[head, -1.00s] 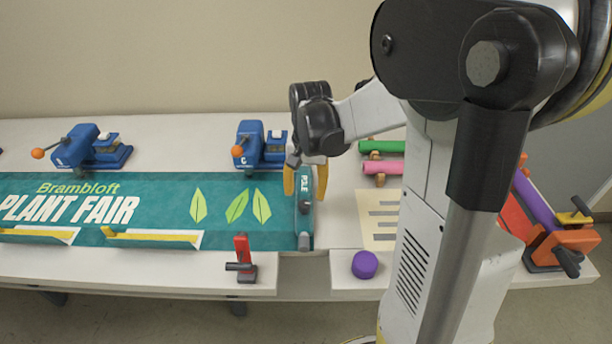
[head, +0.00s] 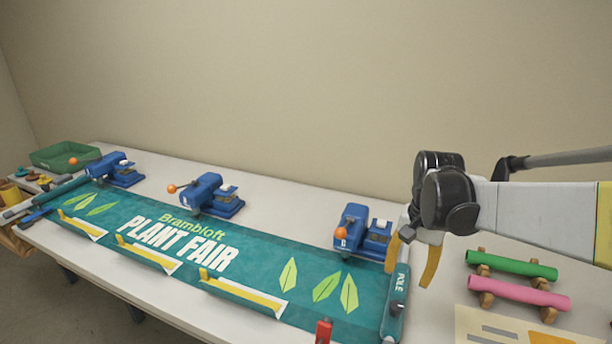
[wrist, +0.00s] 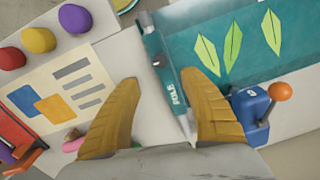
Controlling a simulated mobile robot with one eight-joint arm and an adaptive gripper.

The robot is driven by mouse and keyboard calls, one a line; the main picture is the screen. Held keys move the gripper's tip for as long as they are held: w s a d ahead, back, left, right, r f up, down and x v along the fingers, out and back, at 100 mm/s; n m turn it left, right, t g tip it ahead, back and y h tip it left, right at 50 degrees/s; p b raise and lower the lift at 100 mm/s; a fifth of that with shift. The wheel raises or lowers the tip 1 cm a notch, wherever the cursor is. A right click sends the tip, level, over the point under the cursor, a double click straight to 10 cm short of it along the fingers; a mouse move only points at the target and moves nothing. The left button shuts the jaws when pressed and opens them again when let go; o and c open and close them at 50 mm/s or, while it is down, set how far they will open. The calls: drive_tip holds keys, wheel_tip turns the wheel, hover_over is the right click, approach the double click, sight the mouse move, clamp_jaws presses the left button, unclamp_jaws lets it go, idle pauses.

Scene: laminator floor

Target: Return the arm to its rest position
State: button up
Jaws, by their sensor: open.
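My gripper (head: 413,262) has yellow fingers spread apart with nothing between them. In the head view it hangs above the right end of the teal Plant Fair banner (head: 260,262). The end pole (head: 396,303), marked POLE, lies along that right edge, just below the fingers. In the wrist view the fingers (wrist: 160,108) are wide apart. The pole (wrist: 172,85) shows between and beyond them, with a gap that I cannot judge exactly. My arm reaches in from the right side of the head view.
Several blue clamps with orange knobs, one marked C (head: 360,232), stand along the banner's back edge. Green (head: 512,264) and pink (head: 518,292) rolls rest on holders at right. A green bin (head: 65,152) is at far left. The wall is behind the table.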

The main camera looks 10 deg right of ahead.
drive_tip(key=s+a+r+n+t, duration=0.3)
drive_tip(key=s+a+n+t, duration=0.4)
drive_tip(key=s+a, duration=0.3)
drive_tip(key=a+n, duration=0.1)
drive_tip(key=a, duration=0.3)
drive_tip(key=shift+s+n, duration=0.2)
drive_tip(key=shift+n, duration=0.2)
